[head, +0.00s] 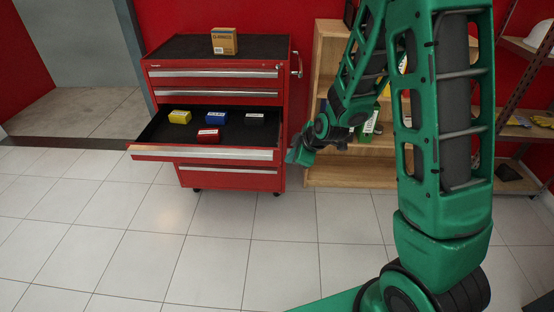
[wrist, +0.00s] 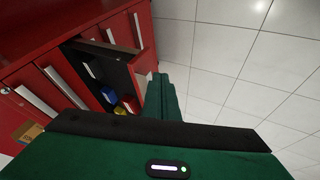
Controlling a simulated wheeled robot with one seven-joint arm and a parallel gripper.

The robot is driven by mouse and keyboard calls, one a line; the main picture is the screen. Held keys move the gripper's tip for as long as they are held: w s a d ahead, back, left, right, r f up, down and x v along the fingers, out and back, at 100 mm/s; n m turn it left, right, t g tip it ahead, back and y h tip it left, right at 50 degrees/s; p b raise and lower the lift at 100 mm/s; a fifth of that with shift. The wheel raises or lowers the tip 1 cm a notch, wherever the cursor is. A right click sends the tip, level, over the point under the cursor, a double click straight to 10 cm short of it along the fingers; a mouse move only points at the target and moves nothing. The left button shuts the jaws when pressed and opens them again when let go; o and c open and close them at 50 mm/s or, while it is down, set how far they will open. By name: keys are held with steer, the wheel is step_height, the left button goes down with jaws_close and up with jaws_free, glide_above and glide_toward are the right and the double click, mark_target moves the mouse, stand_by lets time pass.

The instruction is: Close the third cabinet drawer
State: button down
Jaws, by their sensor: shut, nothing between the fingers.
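The red tool cabinet (head: 230,185) stands at the left of centre in the head view. Its third drawer (head: 205,153) is pulled far out, with its dark inside showing. In it lie a yellow box (head: 180,117), a blue box (head: 215,118), a red box (head: 208,135) and a grey box (head: 255,116). My gripper (head: 294,156) is shut and empty, to the right of the open drawer. In the wrist view the open drawer (wrist: 142,68) shows just beyond the green fingers (wrist: 165,95). I cannot tell whether they touch it.
A cardboard box (head: 224,41) sits on the cabinet's black top. A wooden shelf unit (head: 325,175) stands right of the cabinet, behind my arm. A metal rack (head: 525,95) is at the far right. The tiled floor (head: 150,230) in front is clear.

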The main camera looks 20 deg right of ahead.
glide_toward(274, 161)
step_height(274, 161, down, 4)
steer(key=s+a, duration=0.2)
steer(key=shift+w+d, duration=0.2)
steer(key=shift+w, duration=0.55)
steer(key=shift+w+d, duration=0.2)
steer(key=shift+w, duration=0.55)
steer(key=shift+w+d, duration=0.2)
steer(key=shift+w, duration=0.55)
